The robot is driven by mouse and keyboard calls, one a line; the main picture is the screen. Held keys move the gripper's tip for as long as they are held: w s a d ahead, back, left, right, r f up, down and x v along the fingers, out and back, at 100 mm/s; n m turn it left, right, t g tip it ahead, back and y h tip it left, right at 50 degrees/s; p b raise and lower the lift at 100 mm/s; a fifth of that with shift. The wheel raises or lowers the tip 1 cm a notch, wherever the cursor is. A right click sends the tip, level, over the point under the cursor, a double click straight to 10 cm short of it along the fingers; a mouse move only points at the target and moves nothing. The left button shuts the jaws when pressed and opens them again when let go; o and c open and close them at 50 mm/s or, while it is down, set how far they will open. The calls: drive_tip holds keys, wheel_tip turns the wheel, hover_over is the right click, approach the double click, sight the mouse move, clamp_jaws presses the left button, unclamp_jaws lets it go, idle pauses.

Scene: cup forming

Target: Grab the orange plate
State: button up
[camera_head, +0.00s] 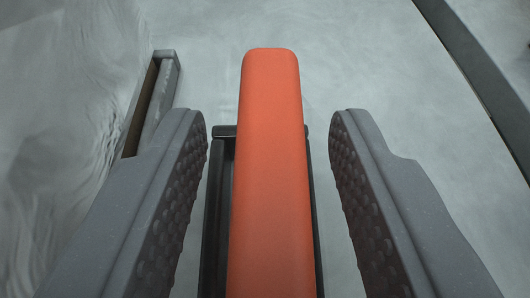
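The orange plate (271,160) is a long, narrow orange piece with rounded far corners. It runs from the bottom edge up the middle of the view. My gripper (268,125) is open, with one dark grey finger on each side of the plate. Both fingers have bumpy inner pads, and a gap shows between each finger and the plate. The near end of the plate is cut off by the bottom edge.
A black frame (215,215) shows behind and beside the plate. A grey slotted bar (165,95) stands at the upper left. A dark strip (475,65) runs diagonally at the upper right. The pale grey floor beyond the plate is clear.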

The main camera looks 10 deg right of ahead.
clamp_jaws()
idle(0.3)
